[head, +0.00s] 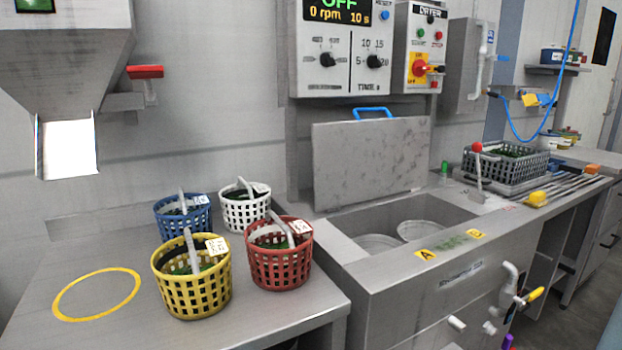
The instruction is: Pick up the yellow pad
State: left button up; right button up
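Two yellow items could be the yellow pad, and I cannot tell which one is. A small, flat yellow piece (530,100) is at the rack on the back wall at right, beside a blue piece (545,99). A chunky yellow item (536,199) lies on the steel counter right of the sink, in front of the grey crate. Both are small in the head view, so their exact shape is unclear. Neither of my grippers is in view.
Blue (170,221), white (233,212), yellow (177,291) and red (266,270) baskets with greens stand on the left table. The sink (345,222) has its lid raised. A grey crate (519,172) of greens and a blue hose (517,131) are at right.

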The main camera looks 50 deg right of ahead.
aim_at(535, 200)
jog(key=z, duration=2.95)
